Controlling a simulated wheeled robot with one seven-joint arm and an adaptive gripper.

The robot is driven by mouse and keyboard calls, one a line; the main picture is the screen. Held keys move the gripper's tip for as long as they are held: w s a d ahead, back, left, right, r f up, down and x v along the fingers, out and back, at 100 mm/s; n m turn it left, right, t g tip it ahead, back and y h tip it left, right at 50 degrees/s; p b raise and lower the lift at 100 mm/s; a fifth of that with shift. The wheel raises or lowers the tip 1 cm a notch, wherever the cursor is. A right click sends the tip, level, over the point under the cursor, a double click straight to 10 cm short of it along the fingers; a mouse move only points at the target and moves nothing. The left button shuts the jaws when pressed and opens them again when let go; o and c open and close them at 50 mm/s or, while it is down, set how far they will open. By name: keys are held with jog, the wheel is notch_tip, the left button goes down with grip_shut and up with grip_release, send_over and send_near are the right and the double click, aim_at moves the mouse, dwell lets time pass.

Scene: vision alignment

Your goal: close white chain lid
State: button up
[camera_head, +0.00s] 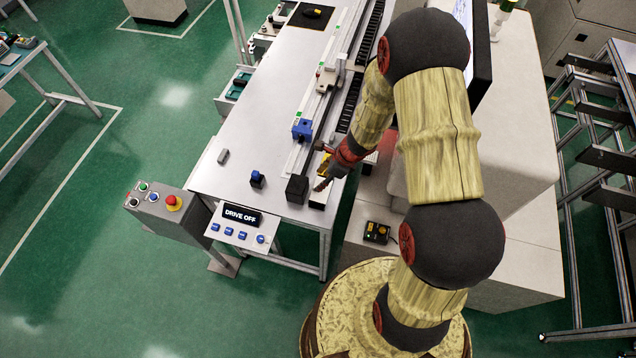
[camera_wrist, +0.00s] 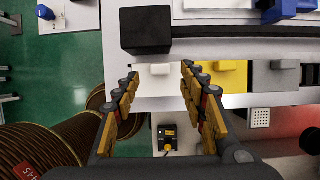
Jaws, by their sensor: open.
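My gripper (camera_wrist: 160,76) is open in the wrist view, with its two yellow-and-black fingers apart and nothing held. A small white block (camera_wrist: 155,70) shows between the fingertips, below a black block (camera_wrist: 145,31); I cannot tell if it touches a finger. I cannot tell for sure which part is the white chain lid. In the head view my gripper (camera_head: 322,186) is low at the near right corner of the white table (camera_head: 240,130), beside the black block (camera_head: 297,188). A dark cable chain (camera_head: 366,45) runs along the table's right side.
A blue block (camera_head: 302,129) sits on the rail. In the wrist view a yellow block (camera_wrist: 229,76) and a grey block (camera_wrist: 272,76) lie right of the fingers. A button box (camera_head: 376,232) is below. A control panel (camera_head: 160,203) stands left. The table's left half is mostly clear.

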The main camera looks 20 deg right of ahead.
aim_at(317, 184)
jog(key=shift+x, duration=2.15)
grip_shut()
grip_release()
jog(key=shift+d, duration=0.1)
jog(key=v, duration=1.2)
